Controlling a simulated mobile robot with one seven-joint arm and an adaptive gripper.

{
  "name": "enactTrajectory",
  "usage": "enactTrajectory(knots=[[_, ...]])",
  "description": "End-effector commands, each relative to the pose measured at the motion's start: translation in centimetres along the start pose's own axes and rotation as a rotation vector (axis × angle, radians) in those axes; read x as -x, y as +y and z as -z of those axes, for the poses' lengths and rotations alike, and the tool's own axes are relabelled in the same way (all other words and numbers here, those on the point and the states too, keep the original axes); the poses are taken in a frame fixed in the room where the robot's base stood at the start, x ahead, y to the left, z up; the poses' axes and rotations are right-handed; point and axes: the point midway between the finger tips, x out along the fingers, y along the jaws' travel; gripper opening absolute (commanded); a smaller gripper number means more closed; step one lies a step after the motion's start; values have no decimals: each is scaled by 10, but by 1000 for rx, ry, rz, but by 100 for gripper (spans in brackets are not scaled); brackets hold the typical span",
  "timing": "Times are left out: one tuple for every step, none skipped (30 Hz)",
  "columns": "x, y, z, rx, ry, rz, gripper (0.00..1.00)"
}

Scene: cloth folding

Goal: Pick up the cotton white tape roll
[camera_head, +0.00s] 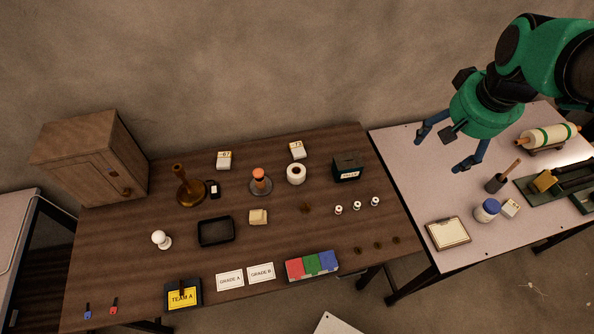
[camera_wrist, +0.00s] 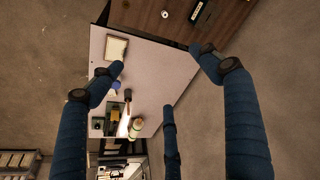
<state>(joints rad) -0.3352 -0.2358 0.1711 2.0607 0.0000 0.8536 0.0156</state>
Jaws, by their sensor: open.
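The white tape roll (camera_head: 296,174) lies on the dark wooden table (camera_head: 120,240), toward its back right, with its round hole facing up. I cannot make out the tape roll for certain in the wrist view.
Near the roll are an orange-topped stand (camera_head: 260,181), a white numbered box (camera_head: 298,150) and a dark labelled box (camera_head: 347,169). Small white spools (camera_head: 357,204) lie to its front right. The pale table (camera_head: 405,165) holds a clipboard (camera_head: 448,233) and a jar (camera_head: 487,210).

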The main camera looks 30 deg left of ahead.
Motion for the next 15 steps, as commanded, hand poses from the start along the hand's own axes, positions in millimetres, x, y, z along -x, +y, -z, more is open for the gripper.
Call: enactTrajectory(knots=[[-8,-11,12,19,-15,6,78],[-13,-18,17,30,-22,9,78],[-20,-26,26,43,-30,12,78],[-26,-33,31,53,-37,15,78],[-31,-40,37,63,-43,18,78],[-39,-49,44,76,-53,21,78],[-44,-56,49,87,-59,24,78],[-51,-63,54,97,-66,26,78],[-58,-74,60,111,-74,29,78],[-64,-81,64,121,-81,31,78],[-71,-89,69,131,-88,33,78],[-80,-99,74,145,-97,36,78],[-86,-107,77,155,-103,38,78],[-93,-115,81,165,-110,40,78],[-102,-126,85,179,-118,42,78]])
